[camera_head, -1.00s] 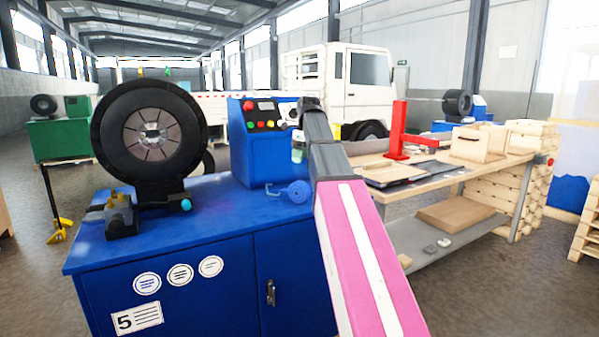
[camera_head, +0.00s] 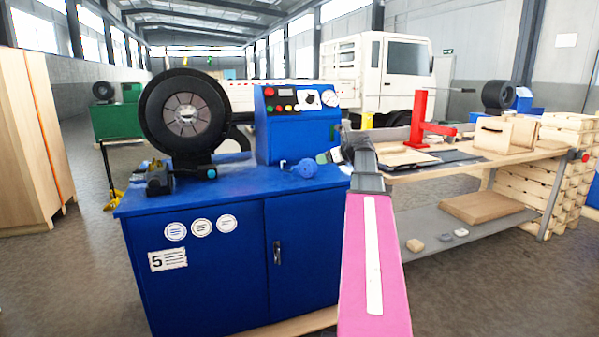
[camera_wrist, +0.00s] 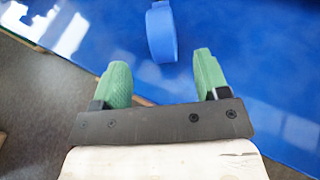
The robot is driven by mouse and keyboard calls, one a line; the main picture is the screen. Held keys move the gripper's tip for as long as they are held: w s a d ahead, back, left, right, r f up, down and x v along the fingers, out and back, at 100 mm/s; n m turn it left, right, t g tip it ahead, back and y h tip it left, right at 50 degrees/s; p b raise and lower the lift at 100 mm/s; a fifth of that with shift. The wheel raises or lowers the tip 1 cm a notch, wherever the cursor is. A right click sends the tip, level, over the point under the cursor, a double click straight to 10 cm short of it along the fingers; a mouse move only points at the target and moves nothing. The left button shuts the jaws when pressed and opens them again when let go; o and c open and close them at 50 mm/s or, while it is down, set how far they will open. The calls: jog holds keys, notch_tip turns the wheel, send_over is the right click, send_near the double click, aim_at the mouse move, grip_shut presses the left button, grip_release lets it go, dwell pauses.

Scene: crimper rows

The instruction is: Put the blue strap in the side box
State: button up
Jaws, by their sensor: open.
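The blue strap (camera_head: 306,168) is a coiled blue roll at the right end of the blue cabinet top (camera_head: 235,185). The wrist view shows the strap (camera_wrist: 162,38) beyond my fingertips, roughly in line with the gap between them. My gripper (camera_wrist: 158,75) is open and empty, its two green fingers apart and not touching the strap. In the head view my gripper (camera_head: 326,157) is just right of the strap, partly hidden by my wrist. A wooden box (camera_head: 492,136) stands on the workbench at the right; I cannot tell whether it is the side box.
A crimping machine with a black round head (camera_head: 185,112) and a blue control box (camera_head: 297,135) stand on the cabinet. A red stand (camera_head: 420,122) is on the workbench (camera_head: 455,166). Stacked wooden crates (camera_head: 535,180) are at the right, a wooden cupboard (camera_head: 30,140) at the left.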

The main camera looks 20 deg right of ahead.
aim_at(310, 160)
jog(key=x, duration=1)
jog(key=shift+w+a, duration=0.2)
jog(key=shift+w, duration=0.2)
jog(key=c, duration=1.2)
grip_shut()
jog(key=shift+r, duration=0.2)
